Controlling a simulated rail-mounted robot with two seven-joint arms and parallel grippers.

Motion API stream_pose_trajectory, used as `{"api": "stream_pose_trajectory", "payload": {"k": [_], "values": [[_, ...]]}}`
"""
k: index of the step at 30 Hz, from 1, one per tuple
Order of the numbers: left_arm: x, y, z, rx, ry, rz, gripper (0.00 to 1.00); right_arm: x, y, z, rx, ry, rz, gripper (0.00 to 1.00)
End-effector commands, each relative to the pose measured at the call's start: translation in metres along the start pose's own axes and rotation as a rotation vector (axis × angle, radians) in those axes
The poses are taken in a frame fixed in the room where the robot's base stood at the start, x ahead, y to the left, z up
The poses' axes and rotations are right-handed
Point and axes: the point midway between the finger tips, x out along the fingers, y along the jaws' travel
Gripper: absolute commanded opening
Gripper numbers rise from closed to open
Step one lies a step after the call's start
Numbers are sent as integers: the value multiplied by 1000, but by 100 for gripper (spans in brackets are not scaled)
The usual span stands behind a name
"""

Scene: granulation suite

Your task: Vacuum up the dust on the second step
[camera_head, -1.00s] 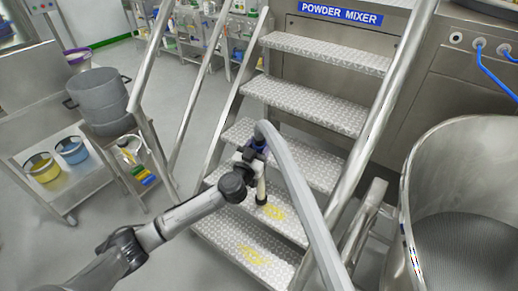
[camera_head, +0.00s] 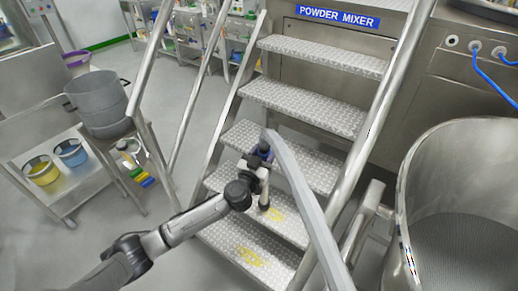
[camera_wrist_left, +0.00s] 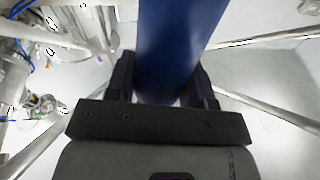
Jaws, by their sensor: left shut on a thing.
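My left gripper (camera_head: 258,160) is shut on the blue handle (camera_head: 265,149) of the vacuum wand, above the lower steps. In the left wrist view the blue handle (camera_wrist_left: 178,50) stands between the two dark fingers. The pale wand tube (camera_head: 264,190) points down, its tip at or just above the second step (camera_head: 228,184), beside a yellow dust patch (camera_head: 277,215). I cannot tell if it touches. Another yellow dust patch (camera_head: 250,257) lies on the lowest step (camera_head: 222,238). A grey hose (camera_head: 305,190) runs from the handle toward the front right. My right gripper is out of view.
Metal handrails (camera_head: 362,150) flank the stairs. A large steel bowl (camera_head: 408,190) stands at the right. The upper steps (camera_head: 303,105) are clear.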

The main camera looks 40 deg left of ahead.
Motion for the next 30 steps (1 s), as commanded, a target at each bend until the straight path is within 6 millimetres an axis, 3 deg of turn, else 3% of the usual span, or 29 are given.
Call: {"api": "stream_pose_trajectory", "payload": {"k": [30], "values": [[-9,74,-10,0,2,-1,25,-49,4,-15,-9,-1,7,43]]}}
